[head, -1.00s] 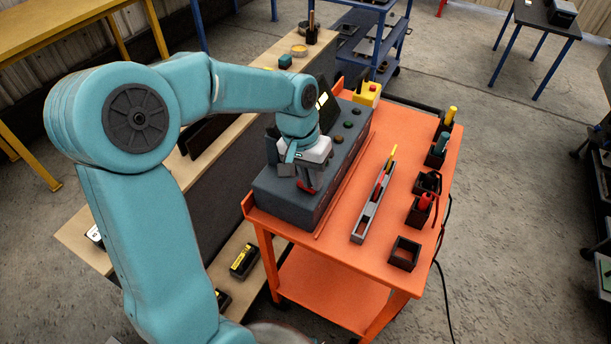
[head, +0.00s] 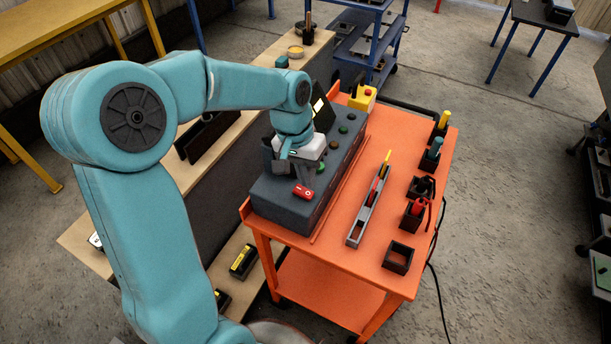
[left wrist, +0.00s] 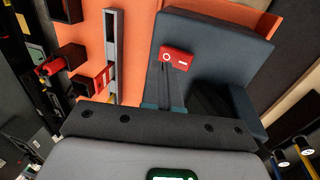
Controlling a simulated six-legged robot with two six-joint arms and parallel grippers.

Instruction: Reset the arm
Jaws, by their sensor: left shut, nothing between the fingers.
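My left gripper (head: 302,180) is over the near part of the dark grey enclosure (head: 285,205) on the orange cart. Its fingers are shut and empty, pointing down. A red piece (head: 304,192) with white marks is just beyond the fingertips. In the left wrist view the red piece (left wrist: 177,60) shows a white circle and a dash, at the ends of the closed fingers (left wrist: 172,88). I cannot tell whether the fingertips touch it. The enclosure (left wrist: 215,50) also fills much of that view. My right gripper is not in view.
The orange cart (head: 330,240) carries a grey rail (head: 364,215) with coloured pieces, several black holders along its right edge, and a yellow box with a red button (head: 364,97). A wooden bench (head: 190,170) stands to the left. Bare floor lies to the right.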

